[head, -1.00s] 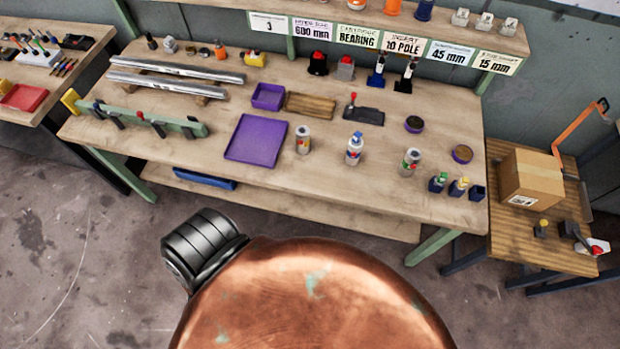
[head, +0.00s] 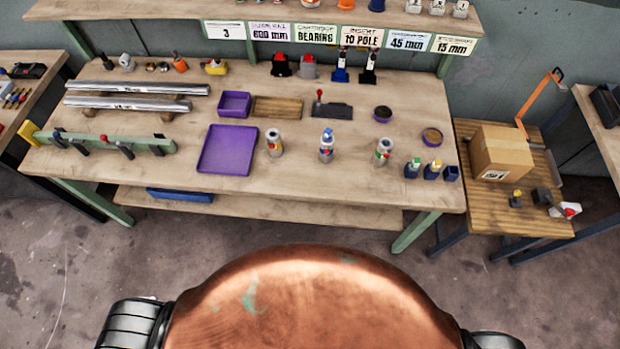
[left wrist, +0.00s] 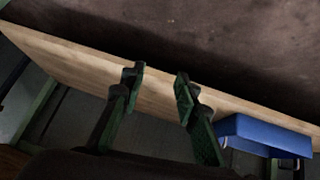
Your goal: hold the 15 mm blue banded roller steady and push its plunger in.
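I cannot make out for certain a blue banded roller or its plunger. Candidates in the head view are small pieces on the workbench (head: 330,185). A white bottle with a blue top (head: 326,146) stands upright near its middle. A blue-and-black upright piece (head: 341,66) stands at the back, beside a similar black one (head: 369,68). My left gripper (left wrist: 159,77) shows in the left wrist view, fingers apart with nothing between them, by a wooden board edge (left wrist: 75,68). Neither gripper shows in the head view.
Purple trays (head: 228,150), two more upright cans (head: 275,143) (head: 383,153) and small blue holders (head: 432,170) stand on the bench. A blue bin (head: 180,195) sits on the lower shelf and shows in the left wrist view (left wrist: 262,136). A cardboard box (head: 502,152) stands right.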

